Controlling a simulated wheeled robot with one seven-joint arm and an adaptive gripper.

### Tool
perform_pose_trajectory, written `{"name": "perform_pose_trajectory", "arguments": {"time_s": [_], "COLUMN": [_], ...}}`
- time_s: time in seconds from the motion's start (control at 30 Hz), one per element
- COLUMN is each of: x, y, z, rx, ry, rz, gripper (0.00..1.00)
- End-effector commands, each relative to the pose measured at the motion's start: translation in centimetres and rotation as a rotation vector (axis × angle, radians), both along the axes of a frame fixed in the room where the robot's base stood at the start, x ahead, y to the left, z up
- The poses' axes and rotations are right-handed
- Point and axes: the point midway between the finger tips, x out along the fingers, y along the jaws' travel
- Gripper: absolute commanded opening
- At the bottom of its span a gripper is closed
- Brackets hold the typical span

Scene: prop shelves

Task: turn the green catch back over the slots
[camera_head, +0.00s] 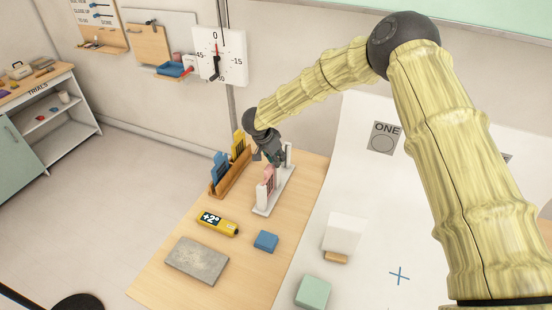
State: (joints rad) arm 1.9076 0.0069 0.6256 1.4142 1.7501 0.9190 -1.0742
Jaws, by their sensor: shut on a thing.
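The white slotted rack (261,211) stands on the wooden table, with a pink piece (268,174) upright in it and a white post (289,152) at its far end. My gripper (277,160) is at the far part of this rack, just beyond the pink piece and left of the post. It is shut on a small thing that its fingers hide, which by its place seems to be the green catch. The catch itself does not show clearly, and I cannot tell which way it is turned.
A wooden rack (233,174) with blue and yellow pieces stands close on the left. Nearer on the table lie a yellow device (217,223), a blue block (266,241) and a grey slab (197,261). A white surface lies to the right, bearing a green block (313,292).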

Motion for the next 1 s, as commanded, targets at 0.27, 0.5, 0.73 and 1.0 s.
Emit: {"name": "perform_pose_trajectory", "arguments": {"time_s": [0.27,0.5,0.73,1.0], "x": [-0.34,-0.50,-0.38,-0.33], "y": [0.11,0.08,0.20,0.35], "z": [-1.01,-1.17,-0.83,-0.29], "rx": [-0.002,-0.003,-0.002,-0.001], "ry": [0.008,0.010,0.008,0.005], "rz": [-0.122,-0.121,-0.120,-0.119], "gripper": [0.00,0.25,0.45,0.45]}}
